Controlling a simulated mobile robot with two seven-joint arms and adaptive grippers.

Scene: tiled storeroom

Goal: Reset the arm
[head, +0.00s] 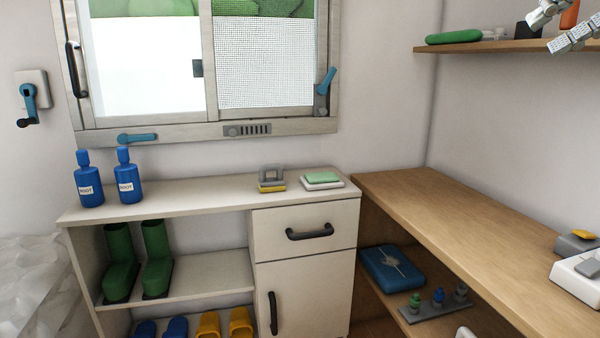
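My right gripper (542,36) shows at the top right corner, in front of the wooden wall shelf. Its two grey fingers are spread apart with nothing between them. The rest of the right arm is cut off by the frame edge. My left gripper and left arm are not in the head view.
A wooden shelf (480,45) holds a green item (453,37) and an orange one (569,14). Below are a wooden counter (450,215) and a pale cabinet (190,191) with two blue bottles (128,180). A sliding window (264,60) is behind. The counter's middle is clear.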

